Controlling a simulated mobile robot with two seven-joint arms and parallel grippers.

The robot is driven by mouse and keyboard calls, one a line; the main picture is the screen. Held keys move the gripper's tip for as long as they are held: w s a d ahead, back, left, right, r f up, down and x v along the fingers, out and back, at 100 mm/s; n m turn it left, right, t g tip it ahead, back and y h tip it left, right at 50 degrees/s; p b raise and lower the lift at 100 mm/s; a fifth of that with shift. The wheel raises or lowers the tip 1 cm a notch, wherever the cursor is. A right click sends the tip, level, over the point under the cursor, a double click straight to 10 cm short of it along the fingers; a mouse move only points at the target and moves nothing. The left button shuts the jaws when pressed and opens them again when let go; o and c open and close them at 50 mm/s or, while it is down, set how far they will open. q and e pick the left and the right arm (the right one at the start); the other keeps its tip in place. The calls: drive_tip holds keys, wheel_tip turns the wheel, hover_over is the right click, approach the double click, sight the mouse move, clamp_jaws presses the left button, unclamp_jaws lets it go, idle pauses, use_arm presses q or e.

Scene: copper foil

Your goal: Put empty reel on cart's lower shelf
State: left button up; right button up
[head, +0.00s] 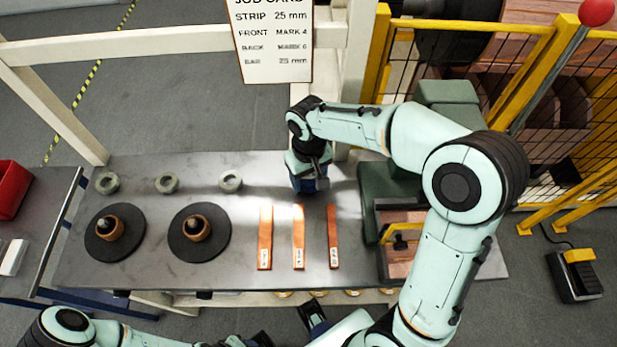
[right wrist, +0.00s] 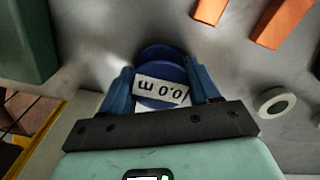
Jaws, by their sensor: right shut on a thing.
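A blue reel (right wrist: 160,52) with a white label ending in "0.0 m" sits between the blue fingers of my right gripper (right wrist: 163,94) in the right wrist view. The fingers are shut on it. In the head view my right gripper (head: 309,181) points down over the back of the grey workbench (head: 275,185), left of a green machine. I cannot tell whether the reel touches the bench. A cart top with a rail (head: 57,228) stands at the far left; its lower shelf is hidden.
A red bin (head: 12,190) is on the cart. A job card (head: 272,42) hangs behind; yellow mesh guarding (head: 535,75) stands right.

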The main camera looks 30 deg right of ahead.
drive_tip(key=shift+f, duration=0.3)
drive_tip(key=shift+f, duration=0.15)
drive_tip(key=o, duration=1.1)
drive_tip(key=shift+c, duration=0.2)
